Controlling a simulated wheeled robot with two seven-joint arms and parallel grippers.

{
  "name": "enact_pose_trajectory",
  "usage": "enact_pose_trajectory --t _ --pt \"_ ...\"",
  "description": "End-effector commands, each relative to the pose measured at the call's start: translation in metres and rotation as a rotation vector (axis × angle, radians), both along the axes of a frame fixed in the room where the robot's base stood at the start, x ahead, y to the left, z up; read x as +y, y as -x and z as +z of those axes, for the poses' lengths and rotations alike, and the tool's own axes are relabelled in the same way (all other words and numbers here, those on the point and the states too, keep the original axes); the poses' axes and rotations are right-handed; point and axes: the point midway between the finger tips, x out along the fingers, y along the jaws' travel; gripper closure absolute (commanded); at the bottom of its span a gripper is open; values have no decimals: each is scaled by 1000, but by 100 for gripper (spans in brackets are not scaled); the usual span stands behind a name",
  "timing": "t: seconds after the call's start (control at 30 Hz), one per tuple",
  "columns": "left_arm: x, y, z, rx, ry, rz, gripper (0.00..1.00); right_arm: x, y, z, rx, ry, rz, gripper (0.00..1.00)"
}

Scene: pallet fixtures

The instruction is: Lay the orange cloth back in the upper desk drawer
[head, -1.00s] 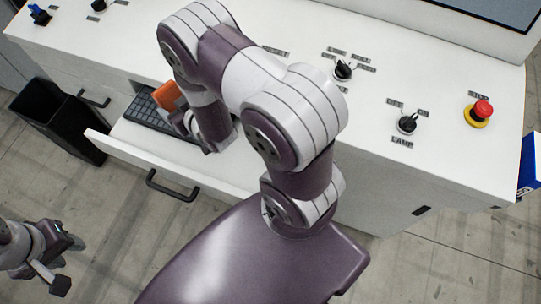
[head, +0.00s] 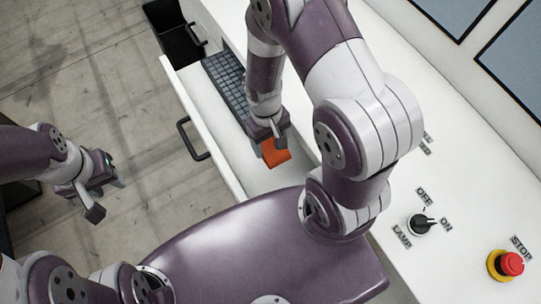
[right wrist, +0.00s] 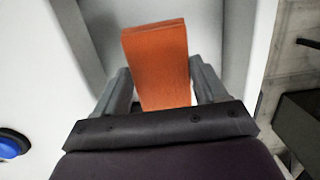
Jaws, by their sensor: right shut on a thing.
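The orange cloth (head: 275,152) is a small folded piece held in my right gripper (head: 272,136). In the right wrist view the cloth (right wrist: 158,62) stands out between the two fingers (right wrist: 162,92). The upper drawer (head: 232,150) is pulled open, and the cloth is over its bare part, beside the near end of the keyboard. I cannot tell whether the cloth touches the drawer floor. My left gripper (head: 100,193) is empty, its fingers apart, over the floor left of the drawer.
A dark keyboard (head: 226,80) lies in the drawer. The drawer handle (head: 190,140) sticks out to the left. A black bin (head: 176,35) stands beyond. The white desk top carries a lamp switch (head: 422,224) and a red stop button (head: 511,263). A blue knob (right wrist: 12,145) shows in the right wrist view.

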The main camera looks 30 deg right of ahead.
Motion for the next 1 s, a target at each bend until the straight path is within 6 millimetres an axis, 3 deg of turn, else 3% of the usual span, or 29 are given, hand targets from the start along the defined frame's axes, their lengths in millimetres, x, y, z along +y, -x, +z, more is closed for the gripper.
enact_pose_trajectory --t 0.13,0.53,0.83,0.87,0.9,1.0 --pt "0 0 2 0 0 0 61 0 0 -6 2 0 0 62" --pt "0 0 14 0 0 0 61 -1 1 -85 2 0 0 62" --pt "0 0 19 0 0 0 61 -1 0 -97 -2 0 -1 62" --pt "0 0 19 0 0 0 61 -1 0 -97 -2 0 -1 19" --pt "0 0 19 0 0 0 61 -1 0 -97 -2 0 -1 6" --pt "0 0 19 0 0 0 61 -1 0 -97 -2 0 -1 3"
